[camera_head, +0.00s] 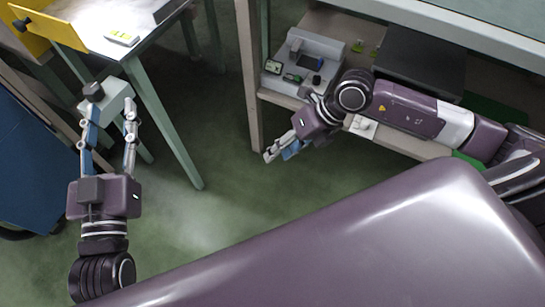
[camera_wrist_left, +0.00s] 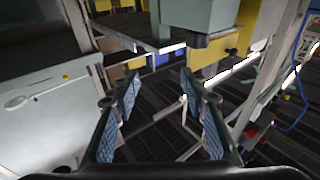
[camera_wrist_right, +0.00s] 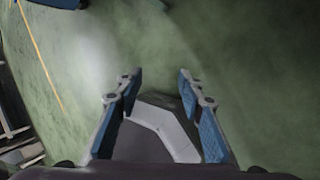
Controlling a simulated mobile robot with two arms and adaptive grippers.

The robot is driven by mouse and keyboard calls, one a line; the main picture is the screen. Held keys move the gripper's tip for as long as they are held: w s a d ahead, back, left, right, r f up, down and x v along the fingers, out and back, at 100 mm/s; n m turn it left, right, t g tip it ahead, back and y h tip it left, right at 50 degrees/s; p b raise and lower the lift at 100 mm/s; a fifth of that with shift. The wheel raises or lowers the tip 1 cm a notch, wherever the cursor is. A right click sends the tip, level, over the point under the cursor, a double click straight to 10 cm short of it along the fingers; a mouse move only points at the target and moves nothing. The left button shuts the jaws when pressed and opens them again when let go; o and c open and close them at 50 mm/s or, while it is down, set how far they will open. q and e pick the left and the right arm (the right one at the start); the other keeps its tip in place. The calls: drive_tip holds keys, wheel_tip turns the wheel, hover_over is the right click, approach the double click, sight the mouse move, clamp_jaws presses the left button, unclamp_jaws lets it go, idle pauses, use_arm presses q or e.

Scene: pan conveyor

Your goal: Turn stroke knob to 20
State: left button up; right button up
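A small grey control unit (camera_head: 318,48) with a dark screen and small dark parts stands on the shelf at upper middle in the head view. It is too small to tell which part is the stroke knob or where it points. My right gripper (camera_head: 278,153) hangs in front of the shelf, below the unit and apart from it. In the right wrist view its fingers (camera_wrist_right: 160,82) stand apart with nothing held. My left gripper (camera_head: 108,112) is at the left, near the leg of a table. In the left wrist view its fingers (camera_wrist_left: 160,82) are spread and empty.
A white-topped table (camera_head: 105,30) with a yellow panel (camera_head: 48,28) stands at upper left. A dark flat box (camera_head: 420,60) lies on the shelf right of the unit, behind my right arm. A blue cabinet (camera_head: 35,165) stands far left. The green floor between is clear.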

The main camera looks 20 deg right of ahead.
drive_tip(key=shift+s+a+r+y, duration=0.15)
drive_tip(key=shift+s+a+y, duration=0.15)
drive_tip(key=shift+a, duration=0.4)
drive_tip(key=shift+s+a+r+y, duration=0.1)
drive_tip(key=shift+s+a+y, duration=0.15)
drive_tip(key=shift+a, duration=0.4)
